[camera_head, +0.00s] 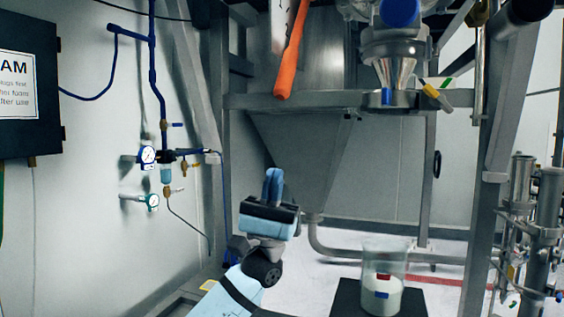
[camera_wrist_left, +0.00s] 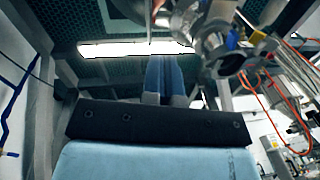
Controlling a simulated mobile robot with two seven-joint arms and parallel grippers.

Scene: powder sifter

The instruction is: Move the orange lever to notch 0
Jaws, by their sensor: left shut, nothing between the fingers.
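The orange lever (camera_head: 290,60) hangs at the top middle of the head view, slanting down to the left in front of the grey hopper. Its upper end is cut off by the picture's top edge, and no notch marks can be read. My left gripper (camera_head: 273,174) points up below the lever's lower tip, clearly apart from it in the picture. Its blue fingers are together with nothing between them. The left wrist view shows the closed fingers (camera_wrist_left: 164,66) pointing up; a small reddish-orange piece at the top edge may be the lever.
A metal funnel valve (camera_head: 395,60) hangs right of the lever. A grey frame beam (camera_head: 310,101) crosses behind. A clear beaker (camera_head: 384,270) stands on a dark stand at lower right. Gauges and blue pipes (camera_head: 152,60) line the left wall.

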